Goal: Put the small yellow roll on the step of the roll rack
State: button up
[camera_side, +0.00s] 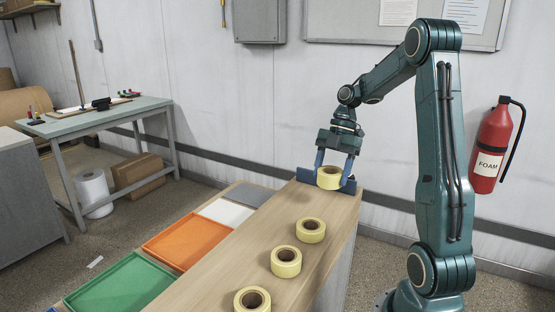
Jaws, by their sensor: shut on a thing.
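My gripper (333,177) is shut on a yellow roll (329,182) at the far end of the wooden bench. Its two blue fingers are on either side of the roll, whose hole faces up. A dark blue rack (305,178) stands at that end, partly hidden behind the roll and fingers. I cannot tell whether the roll touches the rack or is just above it. More yellow rolls lie in a row on the bench: one nearest the gripper (311,238), one in the middle (286,270) and one at the front edge of the picture (252,308).
Left of the bench top (225,268) are a green tray (120,288), an orange tray (188,242), a white sheet (226,212) and a grey one (250,194). A fire extinguisher (491,145) hangs on the right wall. A side table (105,115) stands at the back left.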

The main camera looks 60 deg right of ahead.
aim_at(336, 167)
jog(key=shift+f, duration=3.85)
jog(key=shift+f, duration=0.1)
jog(key=o, duration=1)
jog(key=shift+v, duration=6.1)
jog(key=shift+a, duration=0.1)
